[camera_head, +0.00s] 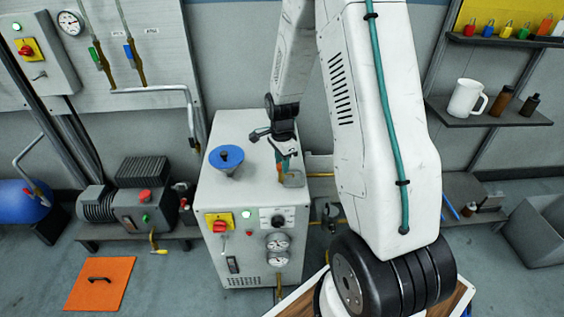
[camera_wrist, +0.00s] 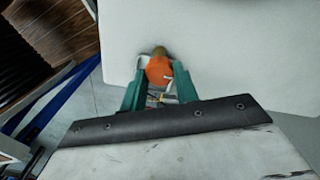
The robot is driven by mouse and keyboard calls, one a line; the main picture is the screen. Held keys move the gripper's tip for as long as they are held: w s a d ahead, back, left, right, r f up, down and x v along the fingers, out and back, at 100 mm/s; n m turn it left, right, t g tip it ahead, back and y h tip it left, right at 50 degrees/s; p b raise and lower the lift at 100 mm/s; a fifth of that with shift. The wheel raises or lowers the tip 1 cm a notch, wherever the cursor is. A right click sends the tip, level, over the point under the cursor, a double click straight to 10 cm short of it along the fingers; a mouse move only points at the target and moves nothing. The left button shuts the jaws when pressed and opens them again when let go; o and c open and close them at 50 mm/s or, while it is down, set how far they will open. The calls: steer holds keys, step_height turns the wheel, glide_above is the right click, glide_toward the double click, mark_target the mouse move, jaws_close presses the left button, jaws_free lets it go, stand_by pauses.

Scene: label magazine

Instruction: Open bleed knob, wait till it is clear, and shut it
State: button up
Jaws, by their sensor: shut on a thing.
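The orange knob (camera_wrist: 158,70), which I take for the bleed knob, stands at the top of the white cabinet (camera_head: 215,190). My gripper (camera_wrist: 160,78) has its two green fingers on either side of the knob and is shut on it. In the head view my gripper (camera_head: 284,158) points down at the right part of the cabinet top, with only a sliver of orange (camera_head: 279,170) showing. The fingers and wrist hide most of the knob there. I cannot tell how far it is turned, nor whether any fluid flows.
A blue funnel-like cap (camera_head: 227,158) stands left of my gripper on the cabinet top. The cabinet front carries a red-and-yellow switch (camera_head: 219,222) and gauges (camera_head: 278,242). A pump (camera_head: 143,200) is at left. A shelf (camera_head: 490,118) with a white jug (camera_head: 466,98) is at right.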

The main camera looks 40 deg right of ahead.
stand_by(0.4)
steer(key=o, duration=1)
step_height(320, 180, up, 8)
steer(key=shift+f, duration=0.1)
